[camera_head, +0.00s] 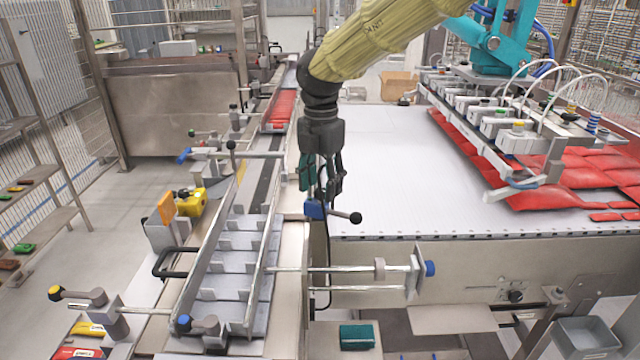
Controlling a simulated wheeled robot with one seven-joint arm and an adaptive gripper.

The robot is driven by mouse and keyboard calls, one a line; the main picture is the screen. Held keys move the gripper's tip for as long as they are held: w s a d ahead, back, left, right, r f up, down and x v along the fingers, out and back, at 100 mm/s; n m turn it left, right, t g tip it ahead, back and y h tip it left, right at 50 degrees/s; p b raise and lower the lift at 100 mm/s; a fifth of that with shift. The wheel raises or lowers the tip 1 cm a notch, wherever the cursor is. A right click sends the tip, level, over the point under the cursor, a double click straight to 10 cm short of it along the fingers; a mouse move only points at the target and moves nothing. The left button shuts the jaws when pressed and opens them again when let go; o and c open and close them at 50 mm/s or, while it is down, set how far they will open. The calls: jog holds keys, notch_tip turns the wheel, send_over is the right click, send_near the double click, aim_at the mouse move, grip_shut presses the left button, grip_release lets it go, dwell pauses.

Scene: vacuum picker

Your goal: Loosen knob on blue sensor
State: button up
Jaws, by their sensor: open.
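A small blue sensor (315,210) sits beside the conveyor, near the left edge of the white table. A dark lever with a round black knob (355,217) sticks out to its right. My gripper (322,188) hangs pointing down just above and partly behind the sensor, with its fingers apart and nothing seen between them. I cannot tell whether a finger touches the sensor or lever. A black cable runs down beside the sensor.
A slotted conveyor (238,262) runs along the left, with rods and clamp levers beside it. A yellow sensor (192,203) stands left of it. A suction head (510,128) hangs over red packs on the white table (385,165) at right.

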jog(key=shift+f, duration=0.3)
jog(key=shift+w+f, duration=0.3)
jog(key=shift+f, duration=0.1)
jog(key=shift+s+r, duration=0.15)
jog(key=shift+s, duration=0.05)
jog(key=shift+c, duration=1.3)
jog(key=c, duration=0.8)
